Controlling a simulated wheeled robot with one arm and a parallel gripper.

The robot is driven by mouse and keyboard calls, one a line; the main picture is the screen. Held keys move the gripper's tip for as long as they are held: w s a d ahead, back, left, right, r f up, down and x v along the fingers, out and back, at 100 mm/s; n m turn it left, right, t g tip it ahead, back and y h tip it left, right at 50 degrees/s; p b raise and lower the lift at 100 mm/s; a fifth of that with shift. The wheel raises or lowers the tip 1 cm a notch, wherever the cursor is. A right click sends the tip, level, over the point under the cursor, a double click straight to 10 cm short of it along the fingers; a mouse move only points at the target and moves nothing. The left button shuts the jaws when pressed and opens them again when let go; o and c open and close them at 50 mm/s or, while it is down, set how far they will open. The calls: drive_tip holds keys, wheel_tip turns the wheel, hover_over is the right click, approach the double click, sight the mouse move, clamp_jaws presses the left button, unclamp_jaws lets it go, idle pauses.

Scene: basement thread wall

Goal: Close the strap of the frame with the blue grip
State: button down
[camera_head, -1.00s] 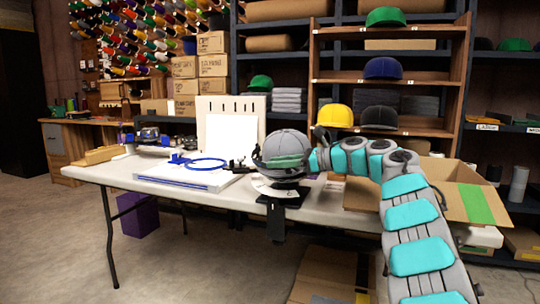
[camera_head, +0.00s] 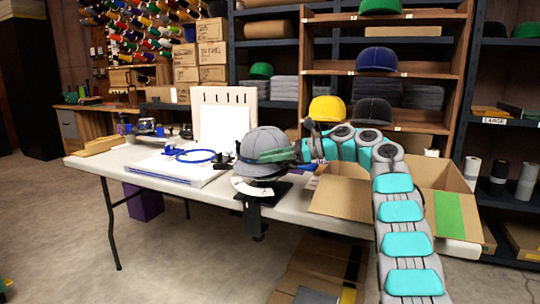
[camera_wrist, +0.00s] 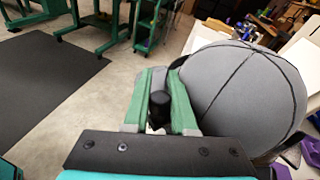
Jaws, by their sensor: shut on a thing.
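A grey cap (camera_head: 262,142) sits on a dark cap frame and stand (camera_head: 262,190) at the front edge of the table. The cap's round crown also fills the right of the wrist view (camera_wrist: 245,95). My gripper (camera_head: 268,156), with green fingers, reaches in from the right and lies across the cap's side. In the wrist view my gripper (camera_wrist: 160,88) is shut on a black knob-like piece (camera_wrist: 160,108) beside the cap.
A blue hoop (camera_head: 203,155) lies on a white flat case (camera_head: 175,170) left of the cap. Further left, a second device (camera_head: 146,127) stands on the table (camera_head: 110,168). An open cardboard box (camera_head: 340,196) stands right of the stand. Shelves rise behind.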

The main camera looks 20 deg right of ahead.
drive_tip(key=shift+a+f, duration=0.25)
drive_tip(key=shift+f, duration=0.05)
drive_tip(key=c, duration=0.8)
unclamp_jaws()
drive_tip(key=shift+a, duration=0.1)
drive_tip(key=shift+c, duration=0.2)
drive_tip(key=shift+o, duration=0.6)
drive_tip(key=shift+w+a, duration=0.1)
drive_tip(key=shift+d+r, duration=0.15)
drive_tip(key=shift+d, duration=0.05)
drive_tip(key=p+v, duration=0.1)
drive_tip(key=v, duration=0.7)
